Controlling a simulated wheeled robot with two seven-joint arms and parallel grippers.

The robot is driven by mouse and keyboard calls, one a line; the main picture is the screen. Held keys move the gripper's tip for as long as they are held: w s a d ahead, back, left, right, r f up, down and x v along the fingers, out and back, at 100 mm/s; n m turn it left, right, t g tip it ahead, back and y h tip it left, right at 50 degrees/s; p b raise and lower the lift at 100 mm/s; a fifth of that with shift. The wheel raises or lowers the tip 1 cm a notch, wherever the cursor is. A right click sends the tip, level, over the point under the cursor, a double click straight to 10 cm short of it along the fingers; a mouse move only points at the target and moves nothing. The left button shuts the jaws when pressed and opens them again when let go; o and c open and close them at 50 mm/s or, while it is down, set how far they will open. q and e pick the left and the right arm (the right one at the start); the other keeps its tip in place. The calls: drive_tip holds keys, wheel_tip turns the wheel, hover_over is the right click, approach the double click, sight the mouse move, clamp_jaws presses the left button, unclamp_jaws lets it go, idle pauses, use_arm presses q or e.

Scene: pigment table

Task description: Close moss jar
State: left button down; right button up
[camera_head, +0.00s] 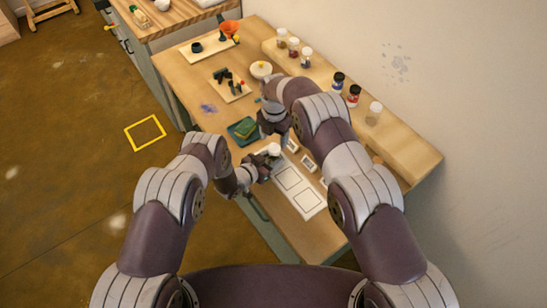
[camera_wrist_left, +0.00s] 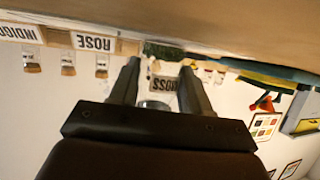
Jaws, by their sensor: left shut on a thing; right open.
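Whether a lid is on the jar is not clear. My right gripper (camera_head: 281,135) is open, just beyond and above the jar; its fingertips are partly hidden.
A dark green tray (camera_head: 234,136) lies left of the right gripper. A white sheet with outlined squares (camera_head: 310,203) lies right of the jar, beside small label cards (camera_head: 307,162). Several jars, including a dark blue one (camera_head: 337,81), stand on the raised back shelf (camera_head: 400,143).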

sight(274, 148)
drive_tip(key=shift+f, duration=2.2)
drive_tip(key=shift+c, duration=0.3)
